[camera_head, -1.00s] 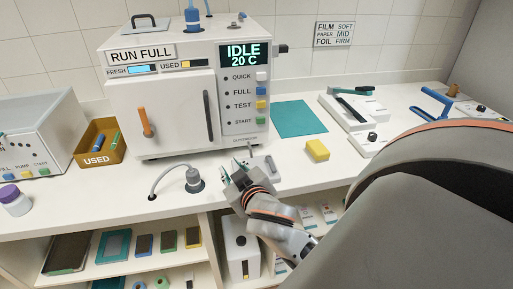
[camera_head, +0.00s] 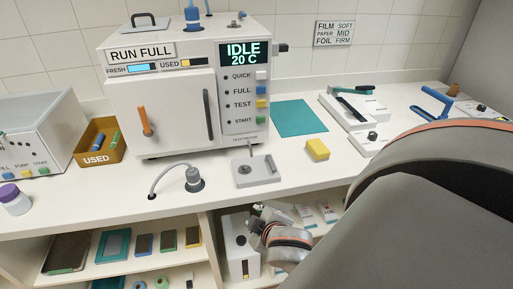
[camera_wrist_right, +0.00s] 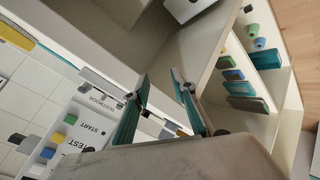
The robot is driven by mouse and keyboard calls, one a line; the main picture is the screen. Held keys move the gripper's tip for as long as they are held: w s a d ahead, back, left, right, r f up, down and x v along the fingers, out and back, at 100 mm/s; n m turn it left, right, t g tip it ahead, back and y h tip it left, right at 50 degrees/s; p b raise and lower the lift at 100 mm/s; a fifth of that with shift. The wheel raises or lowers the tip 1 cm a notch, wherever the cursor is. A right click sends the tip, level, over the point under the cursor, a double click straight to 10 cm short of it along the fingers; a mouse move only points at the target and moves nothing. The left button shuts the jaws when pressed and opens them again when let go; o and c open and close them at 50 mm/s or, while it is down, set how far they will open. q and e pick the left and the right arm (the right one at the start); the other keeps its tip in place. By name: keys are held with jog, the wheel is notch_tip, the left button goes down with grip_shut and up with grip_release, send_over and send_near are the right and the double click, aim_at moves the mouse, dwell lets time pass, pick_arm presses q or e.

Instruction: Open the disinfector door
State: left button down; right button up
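The white disinfector (camera_head: 190,60) stands at the back of the counter. Its front door (camera_head: 178,115) looks closed, with an orange lever (camera_head: 145,121) on the left and a dark grey vertical handle (camera_head: 208,115) on the right. Its display (camera_head: 242,54) reads IDLE 20 C. My right gripper (camera_head: 258,213) is low in front of the counter edge, below and well away from the door. In the right wrist view its two teal-padded fingers (camera_wrist_right: 160,78) are apart, with nothing seen between them. My left gripper is out of view.
A grey plate (camera_head: 257,171) with a post and a hose fitting (camera_head: 194,180) lie on the counter before the disinfector. A yellow block (camera_head: 317,149) and teal mat (camera_head: 299,118) are to the right. A USED bin (camera_head: 98,143) is left. Open shelves (camera_head: 130,268) lie below.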

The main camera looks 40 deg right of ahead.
jog(key=shift+s+f, duration=0.2)
jog(key=shift+f, duration=0.05)
dwell(0.4)
